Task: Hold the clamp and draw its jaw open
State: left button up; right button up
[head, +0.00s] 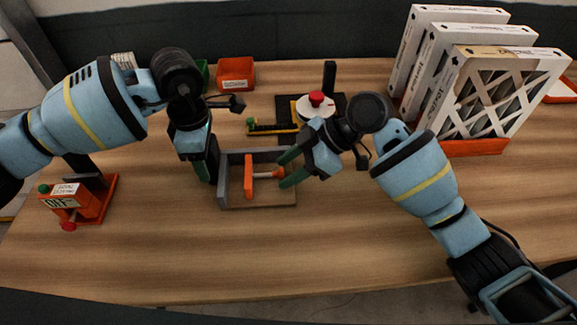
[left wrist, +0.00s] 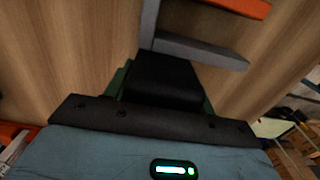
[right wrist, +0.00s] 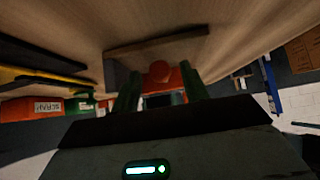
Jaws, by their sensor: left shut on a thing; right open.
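My left gripper (head: 214,165) is shut on the left side of the clamp's grey frame. The frame runs out from the fingers in the left wrist view (left wrist: 200,50). My right gripper (head: 286,170) is open at the right end of the clamp. Its green fingers stand on either side of the orange handle, which also shows in the right wrist view (right wrist: 160,74). I cannot tell whether they touch it.
An orange switch box (head: 92,200) stands at the left. A red bin (head: 236,72) and a red-button station (head: 317,104) are at the back. Several white-framed filters (head: 480,95) stand in an orange holder at the right. The table's front is clear.

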jog(key=shift+a+f, duration=0.15)
jog(key=shift+a, duration=0.05)
grip_shut()
jog(key=shift+d, duration=0.15)
jog(key=d, duration=0.4)
jog(key=shift+w+d, duration=0.35)
pick_arm(q)
jog(key=shift+a, duration=0.1)
pick_arm(e)
grip_release()
jog(key=shift+a, duration=0.1)
